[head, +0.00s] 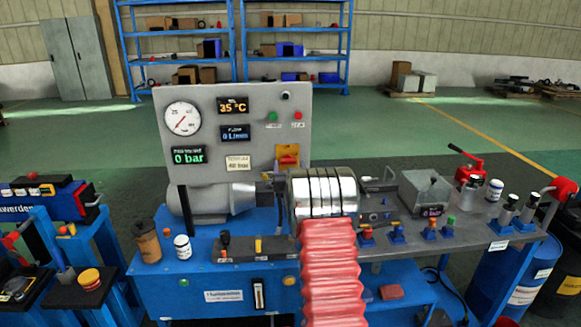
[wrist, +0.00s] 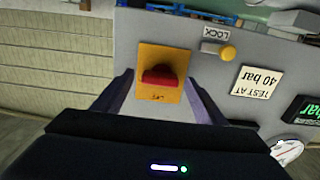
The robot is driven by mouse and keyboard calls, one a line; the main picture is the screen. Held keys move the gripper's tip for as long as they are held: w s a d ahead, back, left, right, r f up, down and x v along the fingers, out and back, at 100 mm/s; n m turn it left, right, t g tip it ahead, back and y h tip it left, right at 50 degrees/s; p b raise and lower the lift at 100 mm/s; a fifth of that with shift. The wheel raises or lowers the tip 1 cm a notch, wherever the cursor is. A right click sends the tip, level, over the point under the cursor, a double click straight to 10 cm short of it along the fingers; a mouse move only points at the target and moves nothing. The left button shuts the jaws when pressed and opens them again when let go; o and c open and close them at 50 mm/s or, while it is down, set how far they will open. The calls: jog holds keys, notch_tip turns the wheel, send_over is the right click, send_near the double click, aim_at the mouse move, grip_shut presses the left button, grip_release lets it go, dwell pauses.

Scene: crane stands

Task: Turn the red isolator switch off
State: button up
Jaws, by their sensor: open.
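The red isolator switch (head: 288,159) sits on a yellow-orange plate at the lower right of the grey gauge panel in the head view. In the wrist view the red handle (wrist: 159,76) lies across the picture on its yellow plate (wrist: 160,53), with small lettering below it, too blurred to read. My gripper (wrist: 160,82) is open and empty, with one finger on each side of the plate. The fingers appear apart from the handle; how far they are from the panel I cannot tell. In the head view my gripper is mostly hidden behind my arm.
A grey motor (head: 215,200) and a blue bench (head: 215,285) with bottles and levers lie below the panel.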

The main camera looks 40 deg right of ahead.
jog(key=shift+c, duration=0.6)
jog(key=c, duration=0.9)
jog(key=shift+s+d, duration=0.1)
jog(key=shift+d, duration=0.1)
jog(key=shift+a, duration=0.1)
jog(key=shift+c, duration=0.2)
